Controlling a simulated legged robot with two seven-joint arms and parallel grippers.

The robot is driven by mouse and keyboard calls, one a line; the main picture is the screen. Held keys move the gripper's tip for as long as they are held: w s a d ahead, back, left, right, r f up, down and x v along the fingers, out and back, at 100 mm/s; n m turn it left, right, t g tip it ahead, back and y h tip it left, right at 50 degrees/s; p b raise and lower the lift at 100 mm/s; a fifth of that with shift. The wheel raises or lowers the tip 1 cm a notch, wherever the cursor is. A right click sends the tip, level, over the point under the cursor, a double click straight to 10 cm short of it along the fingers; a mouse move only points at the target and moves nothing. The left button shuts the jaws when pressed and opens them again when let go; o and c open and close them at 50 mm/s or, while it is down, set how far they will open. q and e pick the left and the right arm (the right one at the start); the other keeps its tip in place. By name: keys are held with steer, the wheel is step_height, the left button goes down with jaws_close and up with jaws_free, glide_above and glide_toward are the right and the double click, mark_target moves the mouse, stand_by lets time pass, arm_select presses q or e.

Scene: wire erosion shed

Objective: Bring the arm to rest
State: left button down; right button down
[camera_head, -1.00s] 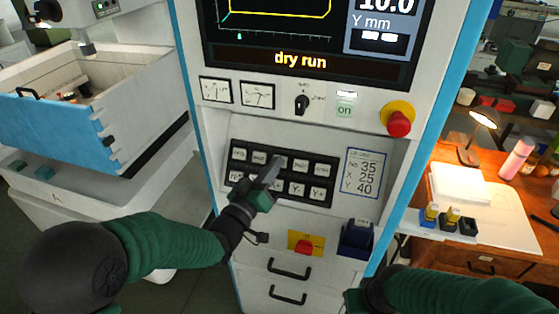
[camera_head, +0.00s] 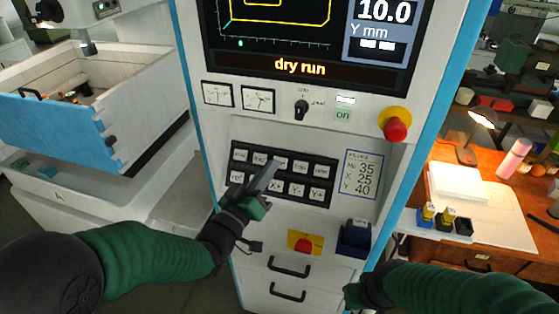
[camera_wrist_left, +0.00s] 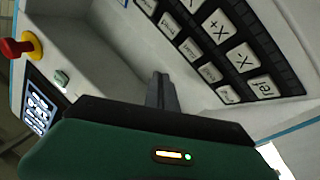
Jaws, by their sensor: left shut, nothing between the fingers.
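My left gripper (camera_head: 270,174) is shut and empty, in front of the left part of the black button keypad (camera_head: 322,168) on the machine's control panel. Its fingers overlap the keypad in the head view, and I cannot tell there whether they touch it. In the left wrist view the shut fingers (camera_wrist_left: 162,92) stand in front of the pale panel, with the keypad (camera_wrist_left: 232,52) above and to the right. My right forearm shows at the lower right of the head view; I cannot make out its fingers.
Above the keypad are a screen (camera_head: 300,66) reading "dry run", a rotary switch (camera_head: 302,108) and a red stop button (camera_head: 395,128). Below are a red knob on a yellow plate (camera_head: 304,244) and a dark blue box (camera_head: 355,238). A wooden bench (camera_head: 500,250) stands at the right.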

stand_by(0.6)
arm_select(q)
steer(key=s+a+f+g+y, duration=0.4)
steer(key=a+f, duration=0.3)
steer(key=f, duration=0.1)
steer(key=s+a+f+g+y, duration=0.45)
steer(key=a+f, duration=0.25)
steer(key=f, duration=0.2)
steer(key=s+a+f+g, duration=0.2)
steer(key=s, duration=0.5)
steer(key=s+a+f+g+y, duration=0.1)
steer(key=s+a+f+g, duration=0.1)
steer(key=s, duration=0.5)
steer(key=shift+a+f+g, duration=0.35)
steer(key=shift+f+g, duration=0.2)
steer(key=shift+g, duration=0.3)
